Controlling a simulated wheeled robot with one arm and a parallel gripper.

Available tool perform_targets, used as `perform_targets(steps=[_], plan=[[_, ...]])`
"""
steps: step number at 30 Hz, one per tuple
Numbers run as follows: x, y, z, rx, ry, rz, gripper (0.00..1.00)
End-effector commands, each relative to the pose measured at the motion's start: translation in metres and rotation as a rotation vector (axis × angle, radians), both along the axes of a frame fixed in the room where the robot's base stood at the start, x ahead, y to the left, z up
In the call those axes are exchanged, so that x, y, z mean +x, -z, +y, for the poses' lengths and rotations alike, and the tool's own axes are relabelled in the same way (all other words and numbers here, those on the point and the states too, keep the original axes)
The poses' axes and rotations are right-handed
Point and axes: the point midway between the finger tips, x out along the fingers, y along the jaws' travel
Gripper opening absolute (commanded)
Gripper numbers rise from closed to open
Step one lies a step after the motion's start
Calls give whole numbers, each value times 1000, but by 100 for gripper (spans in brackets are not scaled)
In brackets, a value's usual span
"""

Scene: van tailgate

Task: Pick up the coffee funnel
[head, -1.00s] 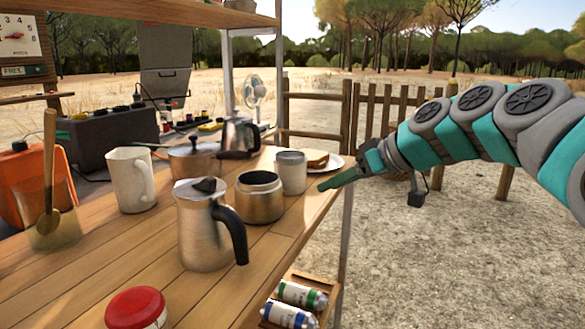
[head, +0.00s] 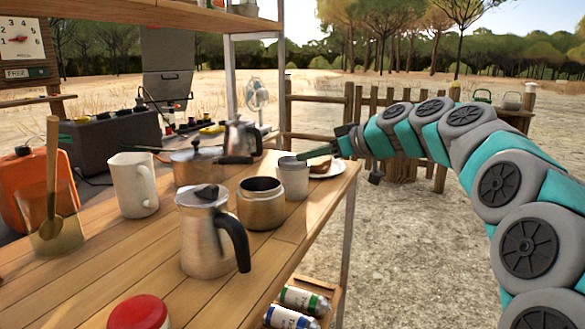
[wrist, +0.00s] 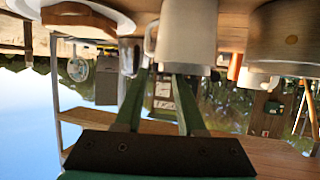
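I cannot clearly make out a coffee funnel. A light grey metal cup (head: 292,182) stands near the table's right edge. An open-topped metal pot base (head: 260,210) stands just left of it, and a moka pot (head: 203,245) with a black handle stands in front. My gripper (head: 306,156) reaches in from the right, its fingertips at about the height of the cup's rim. In the upside-down wrist view, the fingers (wrist: 160,72) are apart and empty, pointing toward the cup (wrist: 188,32). The pot base (wrist: 290,38) is to the right there.
A white jug (head: 133,185), a saucepan (head: 195,165) and a second pot (head: 241,137) crowd the table's left and back. A red lid (head: 138,312) is in front. Free room lies right of the table.

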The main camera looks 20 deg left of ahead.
Motion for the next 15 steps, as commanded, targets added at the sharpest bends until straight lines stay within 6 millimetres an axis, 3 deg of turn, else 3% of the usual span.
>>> perform_targets(steps=[3,10,15], plan=[[4,6,12,-3,-2,3,39],[4,7,13,-3,-2,2,38],[4,7,13,-3,-2,2,18]])
